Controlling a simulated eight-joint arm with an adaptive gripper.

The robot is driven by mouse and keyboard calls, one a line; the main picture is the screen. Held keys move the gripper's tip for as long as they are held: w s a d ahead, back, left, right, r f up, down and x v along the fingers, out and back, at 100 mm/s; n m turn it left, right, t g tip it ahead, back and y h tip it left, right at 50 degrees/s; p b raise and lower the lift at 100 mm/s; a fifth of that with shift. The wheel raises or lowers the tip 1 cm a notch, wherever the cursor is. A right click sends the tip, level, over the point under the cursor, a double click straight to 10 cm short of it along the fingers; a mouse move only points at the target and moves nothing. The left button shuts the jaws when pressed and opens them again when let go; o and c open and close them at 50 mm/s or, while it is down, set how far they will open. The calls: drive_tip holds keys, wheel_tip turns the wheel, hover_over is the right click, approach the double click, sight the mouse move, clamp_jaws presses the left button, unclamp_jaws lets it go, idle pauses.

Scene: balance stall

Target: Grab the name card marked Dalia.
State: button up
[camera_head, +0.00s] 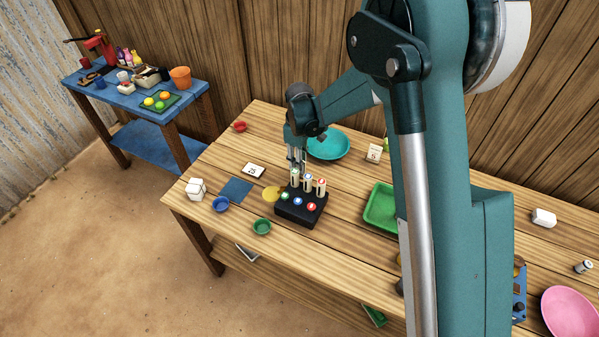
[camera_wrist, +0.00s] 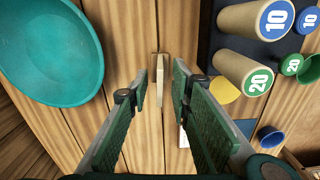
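No card marked Dalia can be read in either view. In the wrist view, a thin, light wooden upright piece (camera_wrist: 159,82) stands between the fingertips, seen nearly edge-on; no lettering shows on it, so I cannot tell if it is the name card. My gripper (camera_wrist: 161,90) is open around it, with a gap visible on both sides. In the head view, my gripper (camera_head: 297,160) points down over the table, just behind the dark block, and hides what lies beneath it. A white card with dark marks (camera_head: 253,170) lies to its left.
The dark block (camera_head: 288,212) with several numbered cylinders stands close in front of my gripper. A turquoise bowl (camera_head: 328,144) is close behind right. A green tray (camera_head: 380,208), a marked cream block (camera_head: 374,153) and small blue (camera_head: 221,204) and green (camera_head: 262,226) bowls stand around.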

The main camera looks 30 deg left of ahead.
drive_tip(key=shift+c, duration=0.2)
clamp_jaws()
drive_tip(key=shift+r, duration=0.1)
drive_tip(key=shift+r+p, duration=0.35)
drive_tip(key=shift+r, duration=4.6)
